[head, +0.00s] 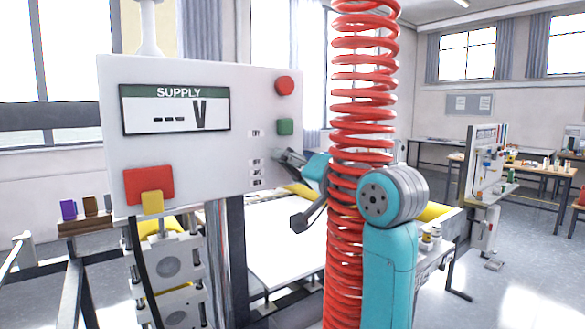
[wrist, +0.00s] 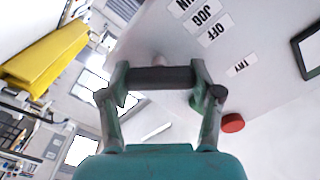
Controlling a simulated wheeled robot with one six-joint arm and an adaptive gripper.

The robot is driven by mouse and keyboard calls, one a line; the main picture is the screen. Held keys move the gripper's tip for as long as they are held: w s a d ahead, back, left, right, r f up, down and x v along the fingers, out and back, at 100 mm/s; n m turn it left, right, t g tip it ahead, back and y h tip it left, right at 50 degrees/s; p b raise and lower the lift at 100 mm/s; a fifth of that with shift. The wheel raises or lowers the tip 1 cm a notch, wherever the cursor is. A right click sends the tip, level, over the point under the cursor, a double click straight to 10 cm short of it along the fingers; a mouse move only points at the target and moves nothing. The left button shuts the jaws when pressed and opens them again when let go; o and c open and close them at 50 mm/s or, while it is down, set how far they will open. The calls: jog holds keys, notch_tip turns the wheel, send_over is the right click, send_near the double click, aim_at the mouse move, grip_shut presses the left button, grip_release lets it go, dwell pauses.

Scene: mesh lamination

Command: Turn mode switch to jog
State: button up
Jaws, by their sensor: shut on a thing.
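The white control panel (head: 215,140) carries the small mode labels on its right part. My gripper (head: 286,158) is at the panel's right edge, below the green button (head: 285,126). In the wrist view my gripper (wrist: 162,78) is shut on a dark bar, the mode switch (wrist: 164,77), which spans between the fingers. My gripper hides the switch in the head view. I cannot tell which label the switch points at.
A red button (head: 285,86) sits above the green one and also shows in the wrist view (wrist: 232,122). The panel has a SUPPLY display (head: 175,108) and a red block (head: 149,185). A red coiled hose (head: 362,100) hangs close by my arm. A white table (head: 290,245) lies beyond.

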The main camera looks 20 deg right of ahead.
jog(key=o, duration=1.2)
jog(key=shift+c, duration=0.2)
jog(key=v, duration=1.2)
